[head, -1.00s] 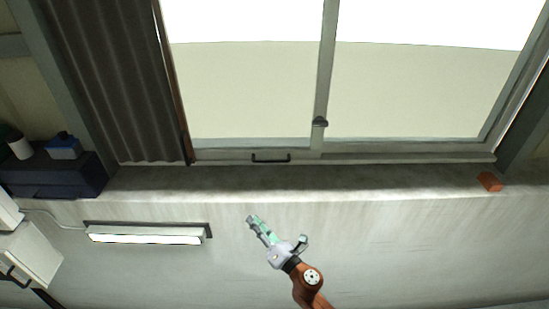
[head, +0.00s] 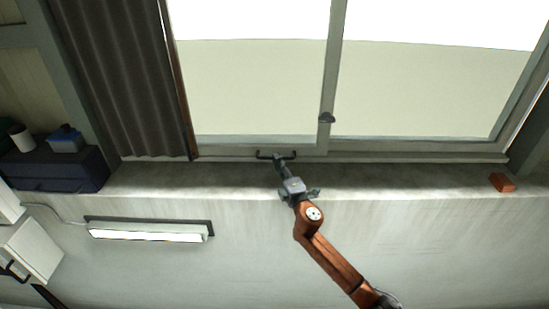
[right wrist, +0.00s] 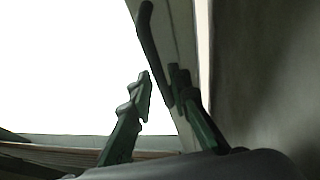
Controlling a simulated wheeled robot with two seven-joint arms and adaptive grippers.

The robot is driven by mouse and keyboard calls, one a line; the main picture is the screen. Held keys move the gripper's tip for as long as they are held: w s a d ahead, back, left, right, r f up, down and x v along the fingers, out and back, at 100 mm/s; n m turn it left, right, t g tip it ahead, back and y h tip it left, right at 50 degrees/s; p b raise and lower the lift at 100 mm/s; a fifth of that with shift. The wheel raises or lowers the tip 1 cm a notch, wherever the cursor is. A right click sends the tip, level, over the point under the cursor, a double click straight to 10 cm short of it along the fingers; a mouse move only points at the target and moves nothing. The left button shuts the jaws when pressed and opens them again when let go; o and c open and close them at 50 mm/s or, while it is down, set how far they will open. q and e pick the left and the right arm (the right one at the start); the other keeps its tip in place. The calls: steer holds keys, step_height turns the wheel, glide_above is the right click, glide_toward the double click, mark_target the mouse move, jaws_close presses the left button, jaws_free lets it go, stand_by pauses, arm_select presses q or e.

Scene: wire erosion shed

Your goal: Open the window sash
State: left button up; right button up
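The window sash (head: 262,144) is the left pane's grey frame, with a dark bar handle (head: 268,155) on its bottom rail. A dark latch (head: 326,118) sits on the upright where the two panes meet. My right gripper (head: 279,158) is at the right part of the handle. In the right wrist view my right gripper (right wrist: 161,76) has its green fingers apart. The handle (right wrist: 152,45) runs down between them, close to the right-hand finger; I cannot tell whether they touch. My left gripper is not in view.
A concrete sill (head: 400,180) runs below the window, with an orange block (head: 501,182) at its right. A dark corrugated curtain (head: 125,80) hangs left of the pane. A dark case (head: 55,170) stands at far left. A lit lamp (head: 148,235) is on the wall below.

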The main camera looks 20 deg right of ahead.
steer(key=shift+x, duration=1.2)
steer(key=shift+c, duration=0.5)
jaws_close()
